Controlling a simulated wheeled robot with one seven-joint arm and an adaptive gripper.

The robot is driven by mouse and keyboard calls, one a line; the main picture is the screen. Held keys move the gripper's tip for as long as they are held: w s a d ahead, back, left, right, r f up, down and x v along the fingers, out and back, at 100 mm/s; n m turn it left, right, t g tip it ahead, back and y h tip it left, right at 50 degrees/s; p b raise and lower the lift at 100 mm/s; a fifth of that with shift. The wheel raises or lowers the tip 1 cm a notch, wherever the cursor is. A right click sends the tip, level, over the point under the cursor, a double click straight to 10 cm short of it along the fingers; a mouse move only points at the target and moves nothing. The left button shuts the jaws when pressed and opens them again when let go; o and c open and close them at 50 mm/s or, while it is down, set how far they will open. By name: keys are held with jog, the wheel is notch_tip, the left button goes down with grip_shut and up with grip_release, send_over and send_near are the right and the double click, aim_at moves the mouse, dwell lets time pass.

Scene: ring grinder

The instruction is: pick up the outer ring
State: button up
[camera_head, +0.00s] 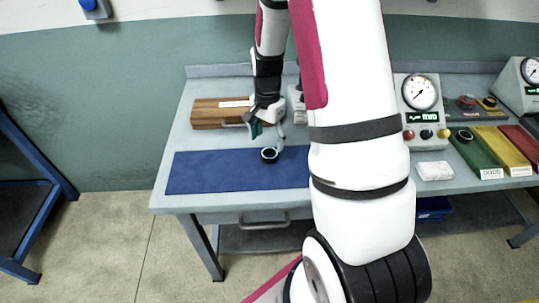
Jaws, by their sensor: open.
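A small dark ring (269,155), which looks like the outer ring, lies on the blue mat (215,172) on the workbench. Its centre looks light. My gripper (267,132) is open and empty just above and behind the ring, pointing down. A gap shows between the fingertips and the ring, though the exact height is hard to tell. My white arm covers the mat's right end and the bench's middle.
A wooden box (209,114) stands behind the mat at the left. Right of my arm are a dial gauge unit (421,105), a white block (434,171), and green (474,150), yellow (502,149) and red trays (524,143). The mat's left part is clear.

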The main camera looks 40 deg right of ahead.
aim_at(270, 151)
jog(key=shift+s+d+f+p, duration=0.1)
jog(key=shift+f+p, duration=0.2)
jog(key=shift+f, duration=1.15)
jog(key=shift+s+d+f+p, duration=0.1)
jog(key=shift+f+p, duration=0.15)
jog(key=shift+f, duration=1.15)
jog(key=c, duration=1.3)
